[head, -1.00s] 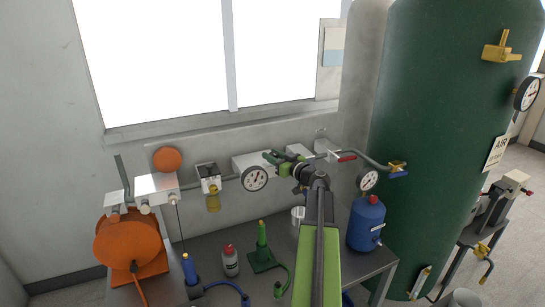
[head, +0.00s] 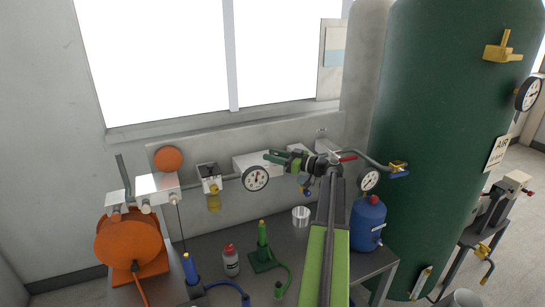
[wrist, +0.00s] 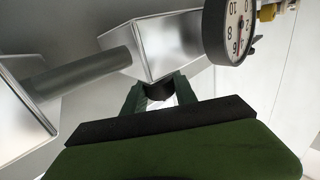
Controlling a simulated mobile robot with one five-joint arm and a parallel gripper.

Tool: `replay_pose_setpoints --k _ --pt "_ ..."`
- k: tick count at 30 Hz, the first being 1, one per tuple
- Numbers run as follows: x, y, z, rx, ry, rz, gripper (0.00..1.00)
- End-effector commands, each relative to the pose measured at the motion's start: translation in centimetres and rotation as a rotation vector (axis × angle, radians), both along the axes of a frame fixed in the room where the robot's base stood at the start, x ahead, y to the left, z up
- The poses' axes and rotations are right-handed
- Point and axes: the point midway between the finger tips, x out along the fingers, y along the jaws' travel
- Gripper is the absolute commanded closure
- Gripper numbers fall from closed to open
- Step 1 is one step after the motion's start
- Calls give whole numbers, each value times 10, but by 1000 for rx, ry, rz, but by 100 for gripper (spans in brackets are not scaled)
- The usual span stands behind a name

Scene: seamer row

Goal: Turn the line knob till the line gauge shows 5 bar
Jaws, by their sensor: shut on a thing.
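The line gauge (head: 255,178) is a round white dial with a black rim on the wall pipe. In the wrist view the gauge (wrist: 238,28) is partly cut off at the top right and turned sideways; its needle is too small to read surely. My fingers hide most of the knob in the head view.
A red-handled valve (head: 347,157) and a second gauge (head: 369,180) are to the right, by the green tank (head: 440,120).

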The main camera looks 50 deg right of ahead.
Motion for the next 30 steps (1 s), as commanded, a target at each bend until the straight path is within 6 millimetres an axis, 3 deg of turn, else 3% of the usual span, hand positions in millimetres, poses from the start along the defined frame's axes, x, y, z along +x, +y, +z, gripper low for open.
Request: replay_pose_setpoints --k 1,2,6,15,19,30 --pt "0 0 0 0 0 -1 100" --pt "0 0 0 0 0 -1 65" --pt "0 0 0 0 0 -2 47" --pt "-1 -1 0 0 0 -3 46" --pt "-13 -5 0 0 0 -6 46" --pt "-108 -34 0 0 0 -6 46"
